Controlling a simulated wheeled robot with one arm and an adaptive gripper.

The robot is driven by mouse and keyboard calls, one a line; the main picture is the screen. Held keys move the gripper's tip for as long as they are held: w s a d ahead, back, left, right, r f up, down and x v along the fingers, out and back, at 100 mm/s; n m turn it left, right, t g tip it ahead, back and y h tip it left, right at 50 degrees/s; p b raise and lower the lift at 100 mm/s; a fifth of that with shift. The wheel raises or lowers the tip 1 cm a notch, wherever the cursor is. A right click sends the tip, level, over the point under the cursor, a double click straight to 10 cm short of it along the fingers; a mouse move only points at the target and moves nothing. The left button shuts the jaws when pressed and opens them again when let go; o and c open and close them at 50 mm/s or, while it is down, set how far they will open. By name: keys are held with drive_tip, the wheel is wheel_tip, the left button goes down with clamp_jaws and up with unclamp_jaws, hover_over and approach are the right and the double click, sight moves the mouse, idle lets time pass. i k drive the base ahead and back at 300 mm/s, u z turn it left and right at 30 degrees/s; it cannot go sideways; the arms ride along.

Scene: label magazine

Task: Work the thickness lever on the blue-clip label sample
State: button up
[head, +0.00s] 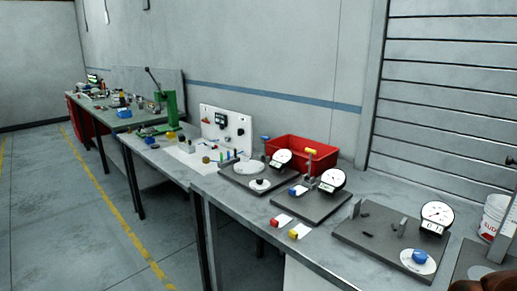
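A small white sample with a blue clip (295,190) lies on the left part of the middle dark gauge plate (314,208). A round white dial (332,181) stands on that plate, beside an upright post with a yellow-topped lever (310,152). Whether the sample sits under the gauge's foot is too small to tell. A sample with a red clip (276,222) and one with a yellow clip (294,234) lie on the bench in front of this plate.
A left gauge (282,158) has a blue-topped lever (265,139). A right gauge (437,216) has a blue piece (420,257) on a white disc. A red bin (318,160) stands behind; a white bucket (494,213) stands at the right. Open floor (60,215) lies left of the benches.

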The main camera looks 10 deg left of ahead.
sight(311, 151)
drive_tip(key=u, duration=0.55)
drive_tip(key=i, duration=0.7)
drive_tip(key=u, duration=0.35)
